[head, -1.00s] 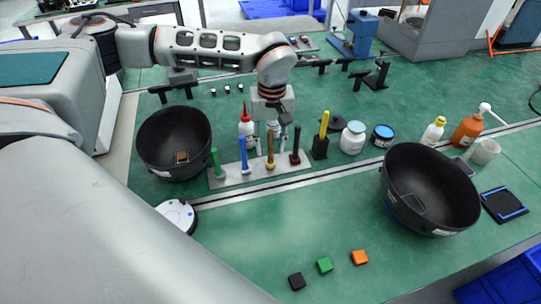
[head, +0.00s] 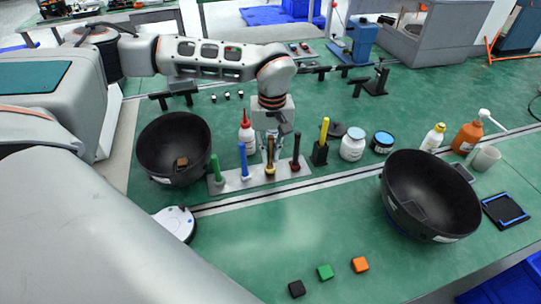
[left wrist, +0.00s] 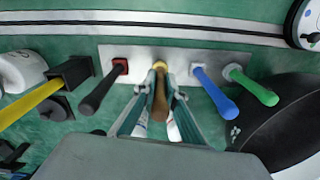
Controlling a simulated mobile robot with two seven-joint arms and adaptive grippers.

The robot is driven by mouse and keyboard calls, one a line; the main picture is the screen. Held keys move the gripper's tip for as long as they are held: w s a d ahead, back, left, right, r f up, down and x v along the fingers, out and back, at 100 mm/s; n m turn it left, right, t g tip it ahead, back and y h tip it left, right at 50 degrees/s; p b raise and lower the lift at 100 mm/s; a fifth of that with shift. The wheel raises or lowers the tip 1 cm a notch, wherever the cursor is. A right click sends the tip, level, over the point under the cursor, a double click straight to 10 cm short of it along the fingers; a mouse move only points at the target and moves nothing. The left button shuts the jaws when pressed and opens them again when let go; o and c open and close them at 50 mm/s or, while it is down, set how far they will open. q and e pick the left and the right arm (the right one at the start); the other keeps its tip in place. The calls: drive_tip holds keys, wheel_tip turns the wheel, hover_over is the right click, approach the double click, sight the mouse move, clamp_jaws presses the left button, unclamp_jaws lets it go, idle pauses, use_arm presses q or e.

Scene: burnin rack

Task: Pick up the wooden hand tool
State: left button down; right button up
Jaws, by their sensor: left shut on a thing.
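The wooden hand tool (head: 270,157) has a brown handle and stands upright in the grey metal rack (head: 232,181), between a blue-handled tool (head: 244,161) and a dark red-and-black one (head: 295,154). My left gripper (head: 271,141) reaches down over the rack from behind and is shut on the wooden tool's handle. In the left wrist view the brown handle (left wrist: 160,98) lies between the two fingers, with its yellow base at the rack plate. A green-handled tool (head: 215,169) stands at the rack's left end. My right gripper is not in view.
A black bowl (head: 160,135) stands left of the rack and another black bowl (head: 425,190) to the right. A red-tipped bottle (head: 246,134) is close behind the rack. A yellow-handled tool in a black holder (head: 320,152) is just right. The table in front is mostly clear.

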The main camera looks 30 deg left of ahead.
use_arm(q)
wheel_tip(320, 180, up, 20)
drive_tip(key=p, duration=0.1)
drive_tip(key=shift+f, duration=0.25)
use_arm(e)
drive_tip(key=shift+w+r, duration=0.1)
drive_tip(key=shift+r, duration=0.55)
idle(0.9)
